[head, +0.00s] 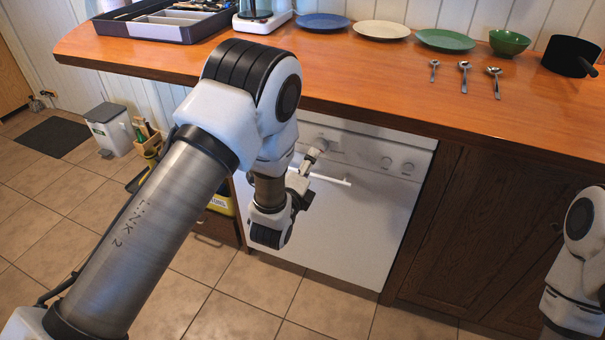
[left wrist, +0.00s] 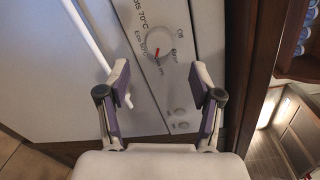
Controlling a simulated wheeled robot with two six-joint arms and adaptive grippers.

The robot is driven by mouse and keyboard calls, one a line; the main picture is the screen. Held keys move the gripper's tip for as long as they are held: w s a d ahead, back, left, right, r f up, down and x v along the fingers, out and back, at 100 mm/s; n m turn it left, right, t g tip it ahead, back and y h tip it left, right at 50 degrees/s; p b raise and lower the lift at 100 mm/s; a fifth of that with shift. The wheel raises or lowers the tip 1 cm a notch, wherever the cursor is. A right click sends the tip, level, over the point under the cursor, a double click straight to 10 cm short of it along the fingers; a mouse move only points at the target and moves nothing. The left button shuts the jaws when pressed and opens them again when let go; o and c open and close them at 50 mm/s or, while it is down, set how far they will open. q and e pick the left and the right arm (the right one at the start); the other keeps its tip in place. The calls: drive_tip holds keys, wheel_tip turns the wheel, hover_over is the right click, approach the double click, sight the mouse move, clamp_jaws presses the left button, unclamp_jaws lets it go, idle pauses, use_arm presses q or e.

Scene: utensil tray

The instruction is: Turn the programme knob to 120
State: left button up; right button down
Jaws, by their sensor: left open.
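The programme knob (left wrist: 159,42) is a round pale dial on the white dishwasher front (head: 330,225). Its red mark points towards the bottom of the left wrist picture, close to the "Eco 50°C" label and a small label that is hard to read. "Off" and "Pots 70°C" are also printed around it. My left gripper (left wrist: 160,75) is open and empty, its two fingers spread apart on either side below the knob in that picture. It seems not to touch the knob. My right gripper is out of view.
A white bar handle (head: 322,177) crosses the dishwasher door, near my left fingers. Two small round buttons (head: 396,165) sit to the right on the panel. The wooden worktop (head: 340,70) overhangs above, with plates, spoons and a utensil tray (head: 160,30).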

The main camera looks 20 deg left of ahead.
use_arm(q)
drive_tip(key=s, duration=0.4)
drive_tip(key=shift+s+r, duration=0.1)
drive_tip(key=shift+s, duration=0.3)
drive_tip(key=s+a+f+n+g+y, duration=0.1)
drive_tip(key=s+a+f+g, duration=0.15)
drive_tip(key=f, duration=0.35)
drive_tip(key=s+a+f+n+g, duration=0.1)
drive_tip(key=s+f, duration=0.3)
drive_tip(key=f, duration=0.2)
drive_tip(key=s+a+f+n+g, duration=0.1)
drive_tip(key=s+f+n+g, duration=0.5)
drive_tip(key=s, duration=0.4)
drive_tip(key=s+a+f+n+g, duration=0.1)
drive_tip(key=s+f+n+g, duration=0.5)
drive_tip(key=s, duration=0.4)
drive_tip(key=s+d+f+n+g+h, duration=0.1)
drive_tip(key=s+n+g, duration=0.1)
drive_tip(key=s+n, duration=0.5)
wheel_tip(320, 180, up, 14)
drive_tip(key=n+p, duration=0.1)
drive_tip(key=p, duration=1.3)
drive_tip(key=shift+f, duration=0.15)
